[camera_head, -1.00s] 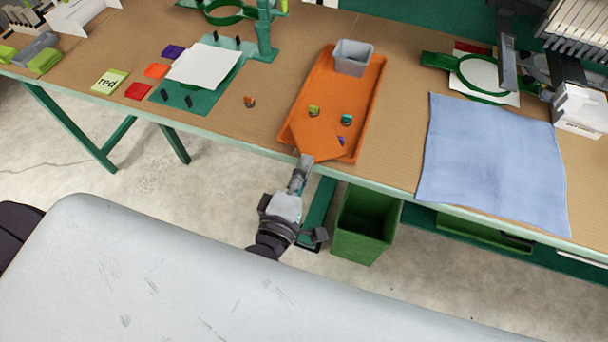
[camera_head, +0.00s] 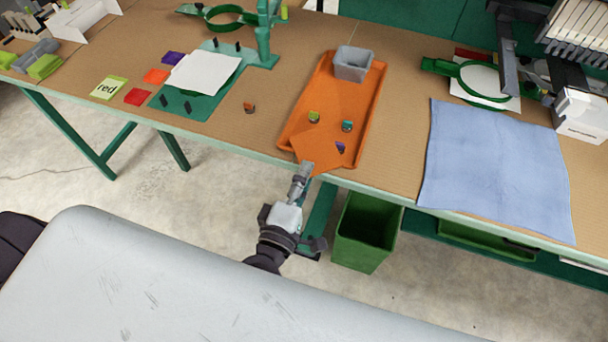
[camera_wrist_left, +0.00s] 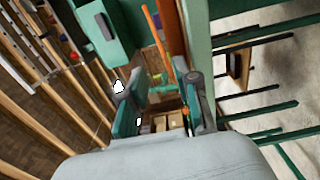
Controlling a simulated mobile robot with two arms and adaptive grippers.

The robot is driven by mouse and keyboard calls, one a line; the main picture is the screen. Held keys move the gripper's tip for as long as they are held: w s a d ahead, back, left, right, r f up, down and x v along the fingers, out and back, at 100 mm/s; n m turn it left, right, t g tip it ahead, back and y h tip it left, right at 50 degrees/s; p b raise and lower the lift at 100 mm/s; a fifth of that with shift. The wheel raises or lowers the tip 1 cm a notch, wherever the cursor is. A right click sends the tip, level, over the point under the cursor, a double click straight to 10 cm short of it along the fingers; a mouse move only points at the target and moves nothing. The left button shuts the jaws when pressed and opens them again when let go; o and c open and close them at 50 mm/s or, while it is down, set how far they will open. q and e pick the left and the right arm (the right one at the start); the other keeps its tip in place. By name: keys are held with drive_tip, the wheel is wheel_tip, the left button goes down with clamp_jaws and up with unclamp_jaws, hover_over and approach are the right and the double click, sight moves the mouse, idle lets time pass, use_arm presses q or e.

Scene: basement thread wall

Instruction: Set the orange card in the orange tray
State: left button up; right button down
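The orange tray (camera_head: 373,105) lies on the bench near its front edge. The orange card (camera_head: 317,155) is at the tray's front end, with part of it over the tray and part over the front rim. It nearly matches the tray in colour, so its outline is hard to see. My right gripper is out of view.
In the tray are a grey bin (camera_head: 353,64) and several small spools, including a purple one (camera_head: 341,147) close to the card. Another spool (camera_head: 249,107) lies left of the tray. A blue cloth (camera_head: 495,165) lies to the right. A green bin (camera_head: 366,230) stands below the bench.

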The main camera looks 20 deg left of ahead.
use_arm(q)
drive_tip(key=shift+r, duration=0.15)
drive_tip(key=s+b, duration=0.2)
drive_tip(key=s, duration=1)
drive_tip(key=shift+a+r, duration=0.2)
drive_tip(key=shift+r, duration=0.15)
drive_tip(key=shift+f, duration=0.1)
wheel_tip(320, 180, down, 33)
drive_tip(key=m+g+h, duration=0.4)
drive_tip(key=m+g, duration=0.2)
drive_tip(key=m, duration=0.9)
drive_tip(key=s+a+f+m+g+y, duration=0.1)
drive_tip(key=s+a+f+g, duration=0.15)
drive_tip(key=f, duration=0.45)
drive_tip(key=s+a+f+m+g+y, duration=0.1)
drive_tip(key=s+a+f+m+g, duration=0.15)
drive_tip(key=f, duration=0.35)
drive_tip(key=s+a+f+g+y, duration=0.1)
drive_tip(key=s+a+f+g, duration=0.2)
drive_tip(key=s+f, duration=0.2)
drive_tip(key=s+a+f+m+g+y, duration=0.1)
drive_tip(key=s+a+f+g, duration=0.2)
drive_tip(key=s, duration=0.7)
drive_tip(key=shift+a+f+y, duration=0.25)
drive_tip(key=shift+f+y, duration=0.05)
drive_tip(key=shift+f, duration=0.6)
